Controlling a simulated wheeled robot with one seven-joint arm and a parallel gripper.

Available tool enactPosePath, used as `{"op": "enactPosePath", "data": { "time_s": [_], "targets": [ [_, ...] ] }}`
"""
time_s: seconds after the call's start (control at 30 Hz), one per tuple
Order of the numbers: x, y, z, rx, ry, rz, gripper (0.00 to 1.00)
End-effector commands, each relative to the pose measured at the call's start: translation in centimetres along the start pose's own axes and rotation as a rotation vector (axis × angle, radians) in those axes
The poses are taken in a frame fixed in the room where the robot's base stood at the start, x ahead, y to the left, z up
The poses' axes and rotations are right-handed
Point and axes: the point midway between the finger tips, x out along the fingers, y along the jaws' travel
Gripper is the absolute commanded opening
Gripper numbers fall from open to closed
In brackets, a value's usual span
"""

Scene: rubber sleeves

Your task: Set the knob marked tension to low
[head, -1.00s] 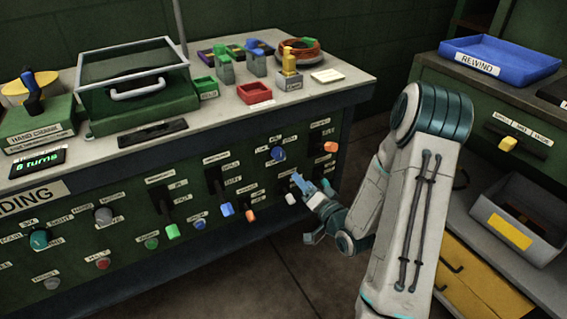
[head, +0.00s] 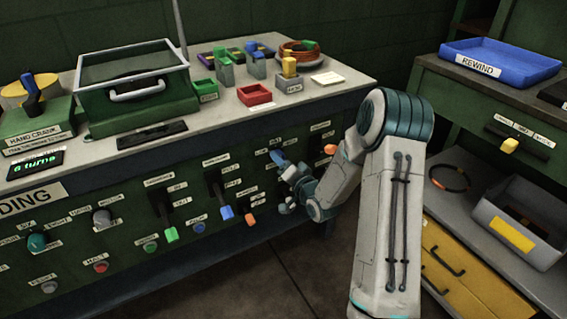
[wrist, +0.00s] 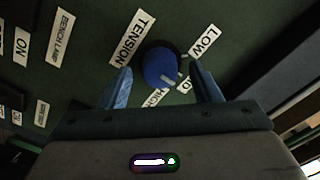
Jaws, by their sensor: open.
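The tension knob (wrist: 160,66) is a round blue dial on the green panel, beside the TENSION label (wrist: 133,38). The LOW label (wrist: 204,42) is to its upper right; the MID and HIGH labels are partly covered. The knob's pale pointer faces lower right, on the MID and HIGH side, away from LOW; which of the two I cannot tell. My gripper (wrist: 161,70) is open, with one blue finger on each side of the knob in the wrist view. Contact is not visible. In the head view my gripper (head: 281,166) is at the panel's right part, largely covering the knob.
Green (head: 171,234), blue (head: 227,212) and orange (head: 249,219) lever handles stick out left of my gripper. An orange handle (head: 330,149) is close on its right. The benchtop overhangs above, with a red tray (head: 255,95). A shelf unit stands right of my arm.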

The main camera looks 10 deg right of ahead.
Motion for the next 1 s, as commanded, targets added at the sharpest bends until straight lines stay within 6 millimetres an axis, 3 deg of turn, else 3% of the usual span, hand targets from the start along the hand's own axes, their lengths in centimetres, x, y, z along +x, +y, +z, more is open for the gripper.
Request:
{"op": "enactPosePath", "data": {
  "time_s": [0.07,0.2,0.23,0.67,1.0],
  "targets": [
    [-0.02,0.01,0.0,0.0,0.0,0.0,0.54],
    [-0.03,0.01,0.0,0.0,0.0,0.0,0.15],
    [-0.03,0.02,0.0,0.0,0.0,0.0,0.13],
    [-0.03,0.26,0.14,-0.075,0.001,0.0,0.13],
    [-0.02,0.47,0.32,-0.339,0.003,0.0,0.13]
  ]
}}
